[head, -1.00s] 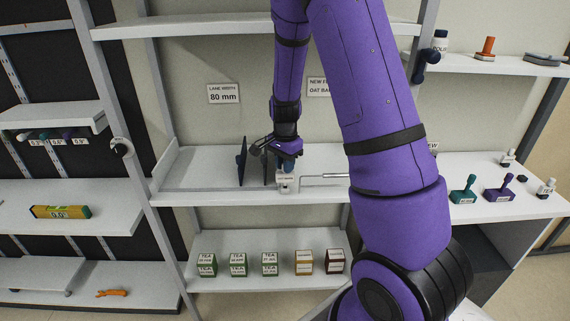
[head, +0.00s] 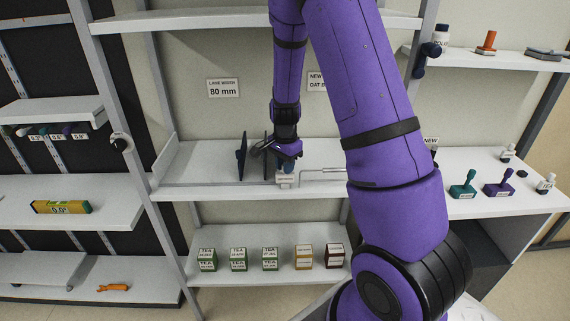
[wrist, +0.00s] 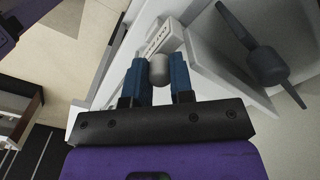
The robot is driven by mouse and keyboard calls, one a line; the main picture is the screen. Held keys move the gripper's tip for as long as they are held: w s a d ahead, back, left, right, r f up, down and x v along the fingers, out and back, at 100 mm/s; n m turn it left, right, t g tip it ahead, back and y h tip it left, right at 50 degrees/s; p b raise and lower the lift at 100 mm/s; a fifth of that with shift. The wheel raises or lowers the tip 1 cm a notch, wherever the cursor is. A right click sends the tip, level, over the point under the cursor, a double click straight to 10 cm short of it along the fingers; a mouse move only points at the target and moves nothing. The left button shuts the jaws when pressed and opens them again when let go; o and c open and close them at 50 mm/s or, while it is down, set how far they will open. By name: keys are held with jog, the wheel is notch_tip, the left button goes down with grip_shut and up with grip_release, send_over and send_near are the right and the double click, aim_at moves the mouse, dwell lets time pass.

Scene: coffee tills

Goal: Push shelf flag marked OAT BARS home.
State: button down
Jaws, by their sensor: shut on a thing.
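My gripper (head: 287,168) is at the front part of the middle white shelf (head: 205,182), pointing down. In the wrist view its blue fingertips (wrist: 158,75) are shut on a grey rounded knob (wrist: 158,68). Just past the knob is a small white labelled piece (wrist: 158,38); it also shows in the head view as a pale block (head: 286,181) below the fingers. Its lettering is too small to read, so I cannot tell whether it is the OAT BARS flag. A wall sign (head: 316,82) with OAT wording is partly hidden by my arm.
Small tea boxes (head: 239,259) line the shelf below. Stamps (head: 498,184) stand on the right counter. The middle shelf's left part is clear.

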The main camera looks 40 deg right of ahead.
jog(key=c, duration=0.9)
grip_release()
jog(key=shift+w+r, duration=0.15)
jog(key=shift+r, duration=0.35)
jog(key=r, duration=0.9)
jog(key=shift+s+r, duration=0.2)
jog(key=shift+r, duration=0.2)
